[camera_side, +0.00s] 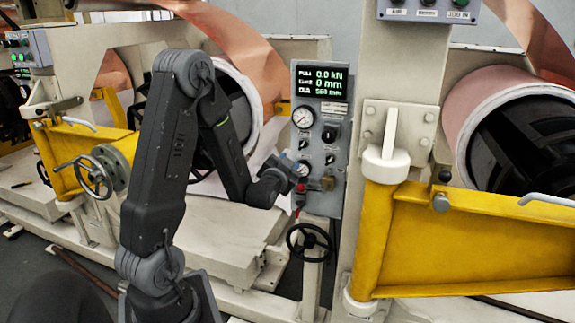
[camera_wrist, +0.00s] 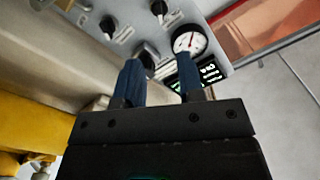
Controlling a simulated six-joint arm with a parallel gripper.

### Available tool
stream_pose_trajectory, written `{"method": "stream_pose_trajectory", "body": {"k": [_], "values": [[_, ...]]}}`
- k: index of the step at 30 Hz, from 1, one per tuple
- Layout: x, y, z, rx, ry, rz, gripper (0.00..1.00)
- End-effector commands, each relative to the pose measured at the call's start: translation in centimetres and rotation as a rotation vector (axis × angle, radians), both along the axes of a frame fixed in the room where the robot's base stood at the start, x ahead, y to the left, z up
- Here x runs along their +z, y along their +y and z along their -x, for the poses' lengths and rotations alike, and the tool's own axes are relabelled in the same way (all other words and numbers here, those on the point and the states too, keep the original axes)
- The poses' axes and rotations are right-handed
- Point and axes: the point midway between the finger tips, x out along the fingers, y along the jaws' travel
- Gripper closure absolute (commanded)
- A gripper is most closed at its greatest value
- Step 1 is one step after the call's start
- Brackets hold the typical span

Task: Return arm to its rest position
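My gripper (camera_side: 287,178) is at the end of my dark grey arm, close to the lower part of a grey control panel (camera_side: 338,103). In the wrist view its two blue fingers (camera_wrist: 160,74) stand apart with nothing held between them. The panel (camera_wrist: 85,20) fills the upper part of that view, and a dark knob (camera_wrist: 147,57) shows beyond the gap between the fingers. I cannot tell whether a fingertip touches the panel. My arm is bent at the elbow and reaches to the right, down to the panel.
The panel carries a lit display (camera_side: 315,82), gauges and knobs; a handwheel (camera_side: 308,241) is below it. A yellow bracket (camera_side: 455,240) stands at right. Copper foil rolls (camera_side: 480,100) and another handwheel (camera_side: 94,177) flank the arm. The upper centre, above the elbow, is fairly open.

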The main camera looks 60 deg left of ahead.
Motion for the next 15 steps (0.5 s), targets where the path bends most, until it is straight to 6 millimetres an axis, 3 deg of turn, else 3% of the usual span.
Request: {"method": "stream_pose_trajectory", "body": {"k": [8,11,15], "values": [[0.4,-0.7,-0.5,-0.022,0.004,0.026,0.65],[1.3,-2.5,-1.3,-0.078,0.020,0.097,0.65],[2.9,-7.3,-2.4,-0.194,0.078,0.254,0.65]]}}
